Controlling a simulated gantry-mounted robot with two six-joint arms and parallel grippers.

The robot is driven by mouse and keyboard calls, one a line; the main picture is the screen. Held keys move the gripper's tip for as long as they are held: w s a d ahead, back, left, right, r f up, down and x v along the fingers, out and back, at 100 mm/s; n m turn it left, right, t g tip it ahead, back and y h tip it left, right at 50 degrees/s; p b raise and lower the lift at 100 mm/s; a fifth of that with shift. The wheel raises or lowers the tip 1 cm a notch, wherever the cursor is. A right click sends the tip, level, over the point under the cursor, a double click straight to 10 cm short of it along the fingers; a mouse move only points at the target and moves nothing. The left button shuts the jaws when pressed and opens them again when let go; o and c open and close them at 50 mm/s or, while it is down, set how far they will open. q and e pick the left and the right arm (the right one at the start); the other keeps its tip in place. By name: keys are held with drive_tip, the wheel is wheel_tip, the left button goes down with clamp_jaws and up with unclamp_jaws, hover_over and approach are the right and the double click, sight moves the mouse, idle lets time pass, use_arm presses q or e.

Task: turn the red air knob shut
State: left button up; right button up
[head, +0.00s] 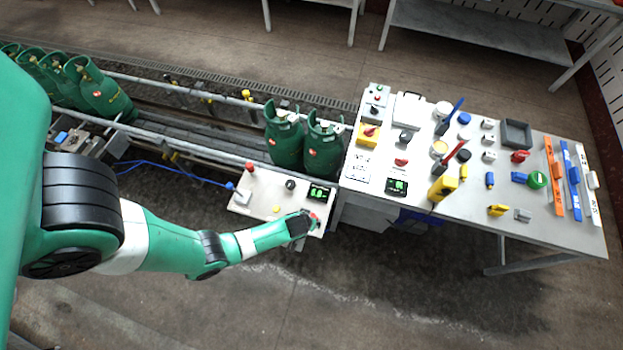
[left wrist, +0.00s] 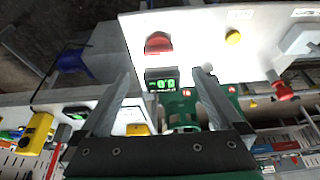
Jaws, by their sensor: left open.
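A red knob (left wrist: 158,43) sits on a white panel (left wrist: 190,20) beside a green-lit display (left wrist: 162,82) in the left wrist view. In the head view the red knob (head: 315,218) shows partly at the panel's lower right corner, mostly hidden by my left gripper (head: 306,222). My left gripper (left wrist: 166,76) is open and empty, with its fingers apart. In the left wrist view the knob appears beyond the fingertips, its left-right position between them; I cannot tell the height gap. My right gripper is not in view.
The panel also carries a yellow button (head: 277,208), a black knob (head: 290,184) and a red-topped part (head: 250,167). Green gas cylinders (head: 285,136) stand on the conveyor behind it. A cluttered white table (head: 560,235) is at the right. Open floor lies in front.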

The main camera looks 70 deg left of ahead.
use_arm(q)
drive_tip(key=b+x, duration=0.6)
drive_tip(key=x, duration=0.4)
drive_tip(key=shift+w+f, duration=0.2)
drive_tip(key=shift+f, duration=0.1)
drive_tip(key=c, duration=1.3)
